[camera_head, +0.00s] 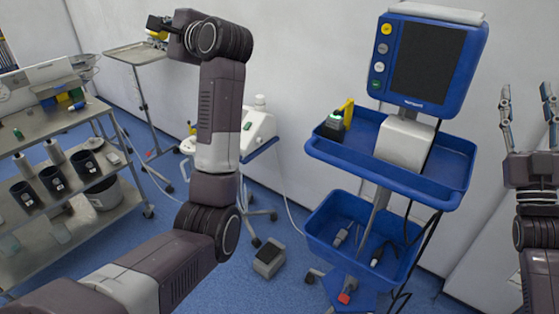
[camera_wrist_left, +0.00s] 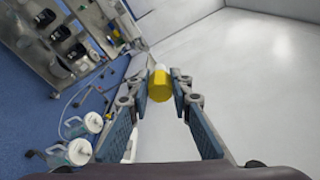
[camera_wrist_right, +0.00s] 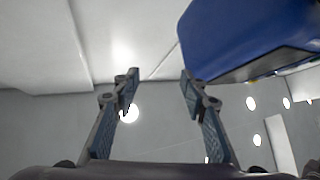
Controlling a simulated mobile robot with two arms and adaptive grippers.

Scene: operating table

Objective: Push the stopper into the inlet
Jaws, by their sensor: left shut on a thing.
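My left gripper (camera_wrist_left: 160,84) is shut on a small yellow piece (camera_wrist_left: 160,86) with a pale end, held between its fingertips. I cannot tell whether this piece is the stopper. In the head view the left gripper (camera_head: 157,28) is at the upper left, beside the tray on a stand, with yellow showing (camera_head: 157,36) at its tips. My right gripper (camera_wrist_right: 157,82) is open and empty; in the head view it (camera_head: 526,95) is raised at the far right. I cannot make out an inlet in any view.
A blue cart (camera_head: 330,150) carries a monitor (camera_head: 424,62) and a black and yellow device (camera_head: 335,122). A steel shelf cart (camera_head: 60,140) with dark canisters stands at the left. A steel tray (camera_head: 125,54) on a stand and a white machine (camera_head: 255,130) are behind my left arm.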

